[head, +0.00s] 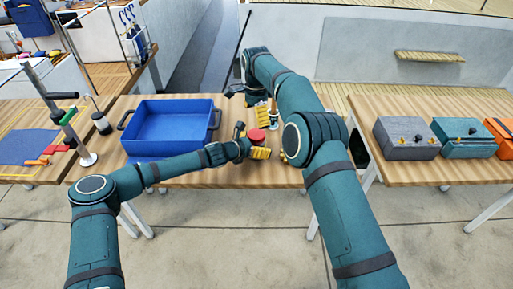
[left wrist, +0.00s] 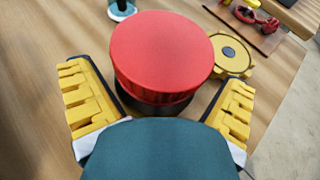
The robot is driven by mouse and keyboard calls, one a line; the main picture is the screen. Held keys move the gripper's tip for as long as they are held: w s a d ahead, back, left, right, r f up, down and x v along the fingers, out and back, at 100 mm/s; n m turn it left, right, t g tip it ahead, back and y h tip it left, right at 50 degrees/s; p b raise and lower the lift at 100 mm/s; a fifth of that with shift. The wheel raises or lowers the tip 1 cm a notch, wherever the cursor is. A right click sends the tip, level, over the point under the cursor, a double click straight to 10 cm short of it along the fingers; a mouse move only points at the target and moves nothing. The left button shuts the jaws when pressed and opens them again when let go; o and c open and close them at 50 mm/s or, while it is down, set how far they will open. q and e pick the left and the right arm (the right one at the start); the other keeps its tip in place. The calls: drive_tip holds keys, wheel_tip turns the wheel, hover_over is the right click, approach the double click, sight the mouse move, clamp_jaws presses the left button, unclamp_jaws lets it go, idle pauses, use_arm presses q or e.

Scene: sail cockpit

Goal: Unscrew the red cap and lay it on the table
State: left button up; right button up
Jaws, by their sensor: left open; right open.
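The red cap (head: 256,136) sits on the table near its front middle. In the left wrist view the round red cap (left wrist: 162,50) is on top of a dark cylindrical body (left wrist: 155,103), partly hidden by my gripper. My left gripper (head: 251,142) is open, with one yellow-padded finger on either side of the cap; its fingers (left wrist: 160,88) show gaps to the cap's sides in the wrist view. My right gripper (head: 256,102) is open and higher in the head view, behind the cap, partly hidden by its own arm.
A blue tray (head: 128,157) stands left of the cap on the wooden table (head: 216,180). A yellow round part with a dark centre (left wrist: 231,53) lies beyond the cap in the wrist view. A black jar (head: 102,123) stands further left. Grey (head: 405,138) and teal boxes (head: 463,138) stand on the right table.

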sight(257, 134)
use_arm(q)
drive_tip(key=shift+w+d+f, duration=0.1)
drive_tip(key=shift+w+d, duration=0.1)
clamp_jaws()
use_arm(e)
drive_tip(key=n, duration=0.4)
drive_tip(key=shift+s+f+n, duration=0.2)
drive_tip(key=shift+n, duration=0.2)
drive_tip(key=n, duration=0.4)
drive_tip(key=shift+d+r, duration=0.1)
drive_tip(key=shift+r, duration=0.05)
drive_tip(key=shift+f, duration=3.95)
drive_tip(key=c, duration=1.3)
